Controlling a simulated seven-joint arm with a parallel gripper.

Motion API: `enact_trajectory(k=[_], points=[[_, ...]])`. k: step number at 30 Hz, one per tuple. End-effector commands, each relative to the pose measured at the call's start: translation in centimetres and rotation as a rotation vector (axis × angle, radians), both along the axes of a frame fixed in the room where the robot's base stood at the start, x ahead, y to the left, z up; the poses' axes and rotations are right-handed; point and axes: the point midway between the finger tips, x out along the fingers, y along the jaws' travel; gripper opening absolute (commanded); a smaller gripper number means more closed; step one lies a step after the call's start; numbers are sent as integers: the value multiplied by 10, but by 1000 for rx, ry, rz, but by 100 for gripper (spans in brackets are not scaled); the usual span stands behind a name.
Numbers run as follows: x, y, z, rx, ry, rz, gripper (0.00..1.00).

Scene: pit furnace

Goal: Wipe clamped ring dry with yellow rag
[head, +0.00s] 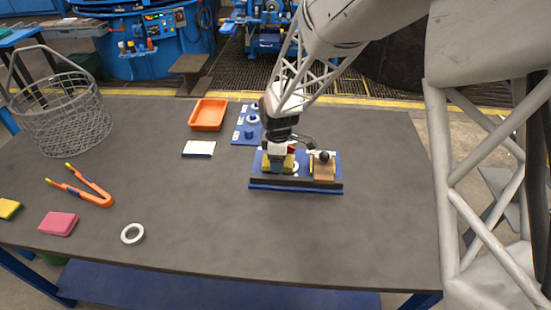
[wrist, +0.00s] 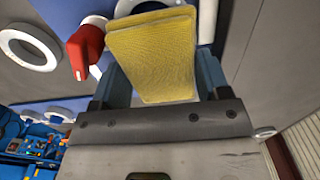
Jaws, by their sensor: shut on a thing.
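My gripper (head: 278,166) is low over the blue fixture (head: 265,187) at the table's middle. It is shut on a folded yellow rag (wrist: 150,60), which fills the space between the fingers in the wrist view. I cannot tell whether rag and ring touch. The clamp's red handle (wrist: 86,48) is left of the rag in the wrist view.
A wooden block (head: 323,172) with a black knob sits on the fixture's right. A blue board (head: 247,126) with rings, an orange tray (head: 208,114) and a notepad (head: 198,149) stand behind left. A loose ring (head: 132,234), pink cloth (head: 58,224), orange tongs (head: 86,191) and wire basket (head: 65,120) lie left.

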Motion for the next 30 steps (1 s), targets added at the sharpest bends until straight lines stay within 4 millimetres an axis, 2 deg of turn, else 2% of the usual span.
enact_trajectory(k=[17, 30], points=[[-2, -6, -3, -3, 6, 0, 50], [-2, 4, -4, -2, 6, 0, 50]])
